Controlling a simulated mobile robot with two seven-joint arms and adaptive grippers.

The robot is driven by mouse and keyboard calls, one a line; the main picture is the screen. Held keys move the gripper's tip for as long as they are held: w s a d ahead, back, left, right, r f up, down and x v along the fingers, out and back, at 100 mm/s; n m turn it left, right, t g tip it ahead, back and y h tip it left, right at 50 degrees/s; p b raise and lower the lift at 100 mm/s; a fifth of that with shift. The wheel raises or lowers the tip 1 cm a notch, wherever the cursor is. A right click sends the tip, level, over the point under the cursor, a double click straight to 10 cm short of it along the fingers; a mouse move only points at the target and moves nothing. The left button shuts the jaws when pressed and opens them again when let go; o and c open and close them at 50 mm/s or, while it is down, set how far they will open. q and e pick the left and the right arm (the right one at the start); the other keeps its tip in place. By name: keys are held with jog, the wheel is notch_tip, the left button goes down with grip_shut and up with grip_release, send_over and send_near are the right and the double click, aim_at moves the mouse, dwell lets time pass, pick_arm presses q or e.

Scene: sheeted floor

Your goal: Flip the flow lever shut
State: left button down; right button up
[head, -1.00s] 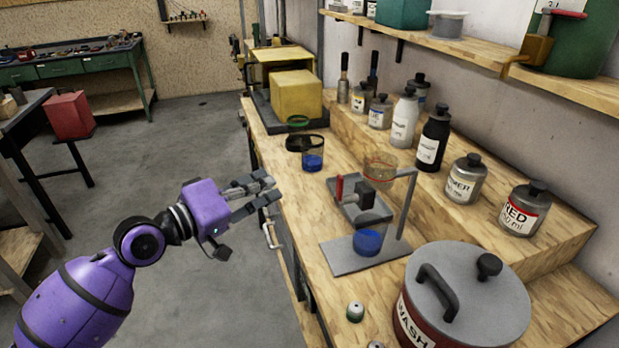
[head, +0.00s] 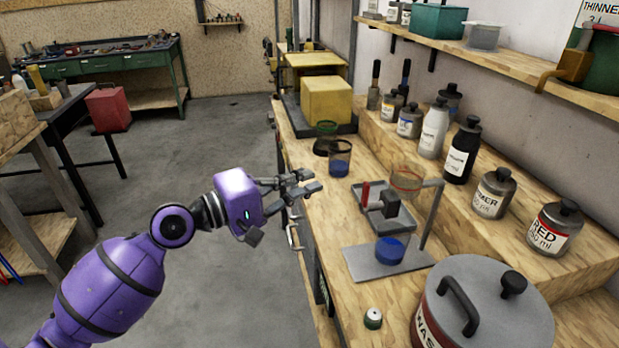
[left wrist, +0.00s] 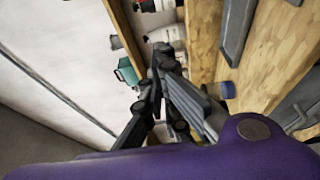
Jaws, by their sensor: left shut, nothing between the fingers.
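The red flow lever (head: 366,193) stands upright beside a dark valve block (head: 390,205) on a small stand on the bench. A clear cup with a red rim (head: 406,180) sits above the block. A blue cup (head: 390,250) stands on the stand's grey base plate (head: 360,264). My left gripper (head: 309,187) is at the bench's left edge, left of the lever and apart from it. It is shut and empty; its fingers (left wrist: 158,62) also show in the left wrist view. My right gripper is not in view.
A cup with blue contents (head: 339,160) and a dark, green-rimmed cup (head: 325,138) stand behind the stand. A lidded wash pot (head: 480,305) and a small jar (head: 373,319) are at the front. Several bottles line the raised step on the right.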

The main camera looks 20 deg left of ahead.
pick_arm(q)
jog(key=p+x, duration=0.2)
jog(key=x, duration=0.7)
jog(key=s, duration=0.1)
jog(key=s+d, duration=0.1)
jog(key=s+p, duration=0.1)
jog(key=s, duration=0.1)
jog(key=shift+d, duration=0.35)
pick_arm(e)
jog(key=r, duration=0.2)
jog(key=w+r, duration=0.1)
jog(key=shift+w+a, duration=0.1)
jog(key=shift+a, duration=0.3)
pick_arm(q)
jog(key=shift+d, duration=0.15)
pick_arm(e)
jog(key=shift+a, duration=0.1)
pick_arm(q)
jog(key=shift+s+r+m+b, duration=0.2)
jog(key=shift+m+b, duration=0.15)
jog(key=shift+m, duration=0.15)
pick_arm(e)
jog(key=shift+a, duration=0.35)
